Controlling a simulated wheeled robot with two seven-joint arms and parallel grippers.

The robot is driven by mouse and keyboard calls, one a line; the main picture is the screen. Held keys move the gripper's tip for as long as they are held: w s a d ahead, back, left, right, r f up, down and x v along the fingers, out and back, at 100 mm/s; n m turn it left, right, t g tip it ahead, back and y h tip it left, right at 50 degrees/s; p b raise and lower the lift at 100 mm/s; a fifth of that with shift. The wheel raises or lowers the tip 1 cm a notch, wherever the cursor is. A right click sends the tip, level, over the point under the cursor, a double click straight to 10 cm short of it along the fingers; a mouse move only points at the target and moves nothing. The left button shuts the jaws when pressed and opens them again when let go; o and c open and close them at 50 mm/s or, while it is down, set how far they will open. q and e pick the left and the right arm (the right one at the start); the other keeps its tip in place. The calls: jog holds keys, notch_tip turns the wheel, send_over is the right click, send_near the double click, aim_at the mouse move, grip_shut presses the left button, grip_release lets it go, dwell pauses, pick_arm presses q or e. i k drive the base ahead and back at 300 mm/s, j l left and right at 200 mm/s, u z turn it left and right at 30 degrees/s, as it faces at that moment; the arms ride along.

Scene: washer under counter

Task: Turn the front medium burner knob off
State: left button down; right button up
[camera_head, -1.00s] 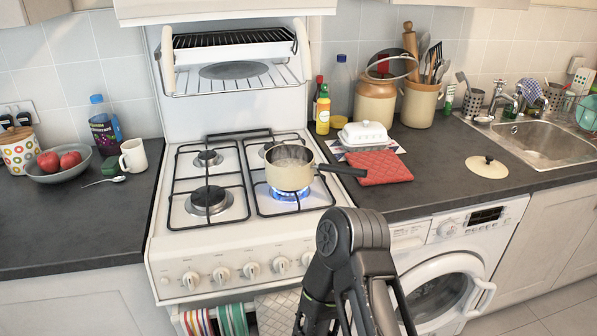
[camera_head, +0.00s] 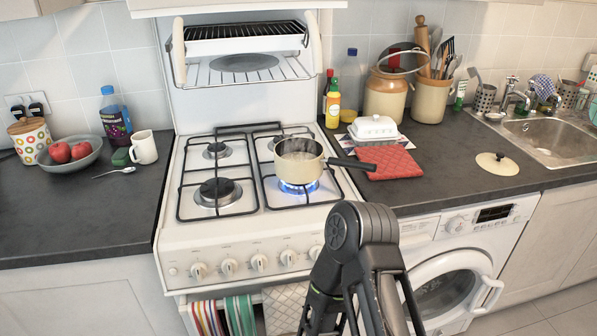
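The white stove (camera_head: 215,240) has a row of several control knobs on its front panel, including a leftmost knob (camera_head: 199,270), a middle knob (camera_head: 259,262) and a rightmost knob (camera_head: 315,252) close beside my arm. A blue flame (camera_head: 298,187) burns at the front right burner. A cream saucepan (camera_head: 299,168) steams above it, its dark handle pointing right. The front left burner (camera_head: 217,191) shows no flame. One of my arms rises from the bottom, with its bent joint in front of the stove's right side. Neither gripper's fingertips show.
A red quilted mat (camera_head: 384,162) and a white butter dish (camera_head: 374,129) lie on the counter right of the stove. A washing machine (camera_head: 455,270) stands below. Striped towels (camera_head: 225,316) hang under the knobs. A fruit bowl (camera_head: 70,160) sits on the left counter.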

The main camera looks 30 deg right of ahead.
aim_at(315, 252)
jog(key=k+l+z, duration=0.1)
jog(key=z, duration=0.9)
